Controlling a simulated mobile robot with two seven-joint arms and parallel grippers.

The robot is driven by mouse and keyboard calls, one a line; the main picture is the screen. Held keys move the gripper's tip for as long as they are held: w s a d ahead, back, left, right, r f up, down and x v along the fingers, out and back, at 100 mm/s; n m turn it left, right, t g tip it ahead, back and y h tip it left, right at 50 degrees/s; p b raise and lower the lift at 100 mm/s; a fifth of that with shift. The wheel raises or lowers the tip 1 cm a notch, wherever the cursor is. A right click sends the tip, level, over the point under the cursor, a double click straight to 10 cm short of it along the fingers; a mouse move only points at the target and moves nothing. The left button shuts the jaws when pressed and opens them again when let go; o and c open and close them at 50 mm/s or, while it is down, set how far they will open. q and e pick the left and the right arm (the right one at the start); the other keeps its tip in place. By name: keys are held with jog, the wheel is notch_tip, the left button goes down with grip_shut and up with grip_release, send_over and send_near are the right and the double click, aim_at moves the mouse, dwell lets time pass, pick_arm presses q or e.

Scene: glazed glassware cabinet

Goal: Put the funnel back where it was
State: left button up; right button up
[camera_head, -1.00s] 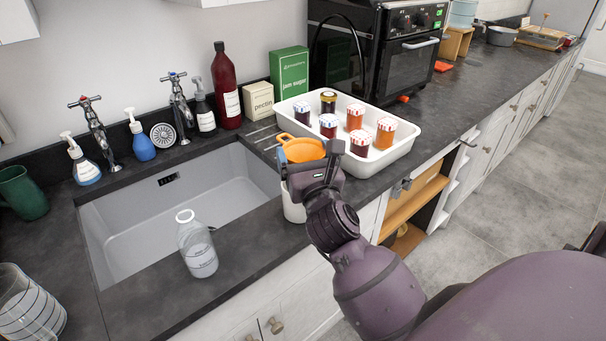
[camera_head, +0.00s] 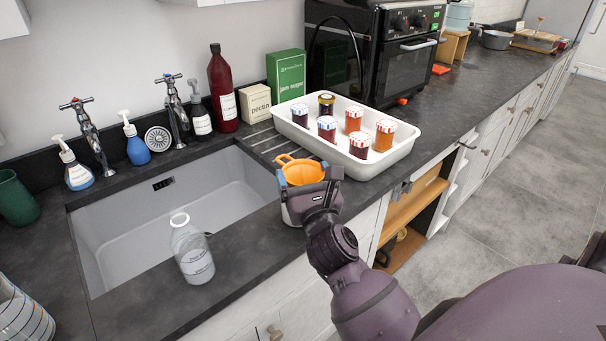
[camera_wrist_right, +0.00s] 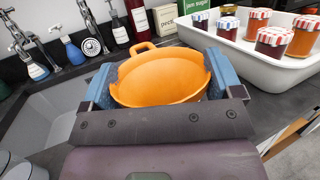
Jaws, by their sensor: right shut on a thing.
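The orange funnel (camera_head: 302,170) is between the blue fingertips of my right gripper (camera_head: 308,180), at the front right edge of the sink. My right gripper is shut on it. In the right wrist view the funnel (camera_wrist_right: 160,82) has its wide mouth visible and its loop handle on the far side, with a fingertip on each side. The funnel's spout is hidden. My left gripper is not in view.
A white tray (camera_head: 402,152) with several jam jars stands behind and right of my gripper. A clear labelled bottle (camera_head: 193,255) stands on the counter in front of the sink (camera_head: 125,245). Taps, soap bottles, a red bottle (camera_head: 222,85) and boxes line the wall.

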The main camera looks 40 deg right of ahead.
jog(key=shift+f, duration=0.25)
jog(key=o, duration=0.7)
jog(key=shift+o, duration=0.4)
jog(key=shift+r, duration=0.1)
